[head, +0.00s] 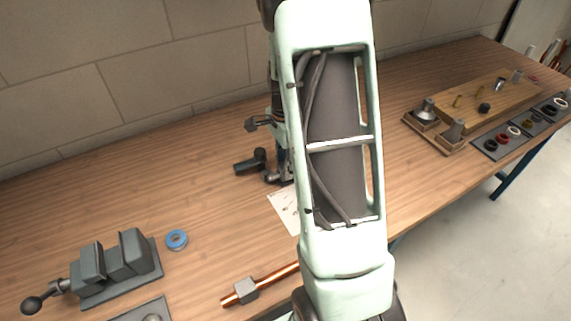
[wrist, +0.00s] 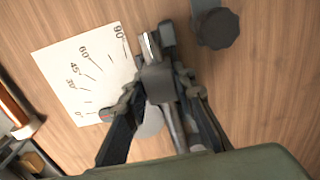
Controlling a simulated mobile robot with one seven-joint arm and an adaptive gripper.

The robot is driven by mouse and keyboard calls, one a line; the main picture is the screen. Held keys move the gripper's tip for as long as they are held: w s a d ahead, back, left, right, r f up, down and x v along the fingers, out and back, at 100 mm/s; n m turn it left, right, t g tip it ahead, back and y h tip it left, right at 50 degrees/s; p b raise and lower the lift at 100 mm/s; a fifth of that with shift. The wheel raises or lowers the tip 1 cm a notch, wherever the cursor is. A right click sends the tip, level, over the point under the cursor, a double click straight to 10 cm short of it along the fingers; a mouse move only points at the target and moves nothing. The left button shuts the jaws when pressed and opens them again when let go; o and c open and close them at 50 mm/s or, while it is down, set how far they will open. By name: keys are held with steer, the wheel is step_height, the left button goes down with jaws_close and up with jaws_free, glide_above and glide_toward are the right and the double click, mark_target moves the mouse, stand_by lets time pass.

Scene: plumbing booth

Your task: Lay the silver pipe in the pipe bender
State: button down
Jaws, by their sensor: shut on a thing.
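The pipe bender (head: 250,162) stands on the bench at the middle of the head view, partly hidden behind my arm. In the wrist view its dark knob (wrist: 215,27) is at the top, beside my gripper. My gripper (wrist: 161,88) is shut on the silver pipe (wrist: 175,128), which shows as a narrow metallic length between the fingers. The gripper is over the bender, next to the angle sheet (wrist: 72,62) marked 0 to 90. The fingers cover much of the bender and pipe. I cannot tell whether the pipe touches the bender's groove.
A grey vise (head: 118,262) and a blue tape ring (head: 177,239) are at the left. A copper pipe with a grey block (head: 246,289) lies at the front. A wooden fixture board (head: 470,100) and dark trays of rings (head: 505,140) are at the right. The back-left bench is clear.

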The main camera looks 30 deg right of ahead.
steer(key=shift+f, duration=0.1)
steer(key=c, duration=0.7)
jaws_free()
steer(key=shift+c, duration=0.2)
stand_by(0.4)
steer(key=shift+r+p, duration=1.95)
steer(key=shift+r, duration=0.6)
